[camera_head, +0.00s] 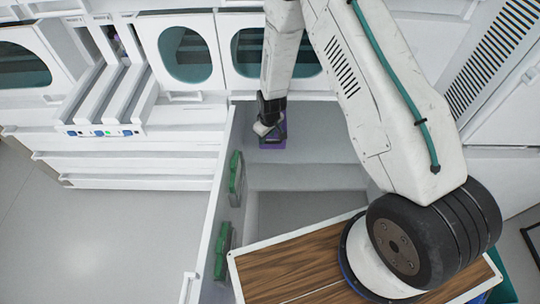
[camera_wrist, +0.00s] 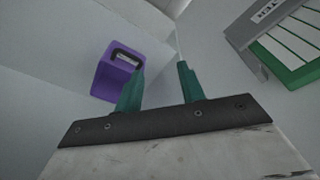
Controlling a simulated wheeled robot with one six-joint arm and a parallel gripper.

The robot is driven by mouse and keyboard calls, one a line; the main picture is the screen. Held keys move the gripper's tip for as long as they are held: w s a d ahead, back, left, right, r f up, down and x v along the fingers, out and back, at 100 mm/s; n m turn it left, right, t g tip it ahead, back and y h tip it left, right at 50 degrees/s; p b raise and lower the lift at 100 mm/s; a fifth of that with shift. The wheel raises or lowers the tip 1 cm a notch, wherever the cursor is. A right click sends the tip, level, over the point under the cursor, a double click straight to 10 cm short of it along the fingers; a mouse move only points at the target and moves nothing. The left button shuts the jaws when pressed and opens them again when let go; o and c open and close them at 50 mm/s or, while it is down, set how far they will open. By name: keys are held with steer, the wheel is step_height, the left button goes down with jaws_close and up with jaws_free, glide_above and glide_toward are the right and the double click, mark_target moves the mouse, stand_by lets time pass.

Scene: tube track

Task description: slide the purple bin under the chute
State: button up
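The purple bin (camera_head: 272,144) sits at the far end of a grey recess, partly hidden behind my gripper in the head view. In the wrist view the bin (camera_wrist: 104,80) is at the left, with a dark slot holding a pale label on one face. My gripper (camera_wrist: 160,70) has its two green fingers apart with nothing between them; the left finger overlaps the bin's right edge in the picture. I cannot tell whether it touches. In the head view my gripper (camera_head: 267,127) is just above the bin. White sloped channels (camera_head: 108,95) at the left may be the chute.
A thin white partition (camera_head: 212,215) with green-framed fittings (camera_head: 236,178) stands between the recess and the open floor (camera_head: 100,240). A grey panel with a green edge (camera_wrist: 290,50) is close at right in the wrist view. White cabinets with oval windows (camera_head: 190,52) line the back.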

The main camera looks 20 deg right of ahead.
steer(key=w+f+n+t+h, duration=0.1)
steer(key=w+f+n+t, duration=0.6)
steer(key=f, duration=0.8)
step_height(320, 180, down, 5)
steer(key=s+d+n+t+h, duration=0.1)
steer(key=s+d+n+t, duration=0.15)
steer(key=t, duration=0.55)
steer(key=shift+n, duration=0.25)
steer(key=w, duration=0.5)
steer(key=w+d, duration=0.1)
steer(key=w, duration=0.1)
steer(key=shift+w+f, duration=0.35)
jaws_close()
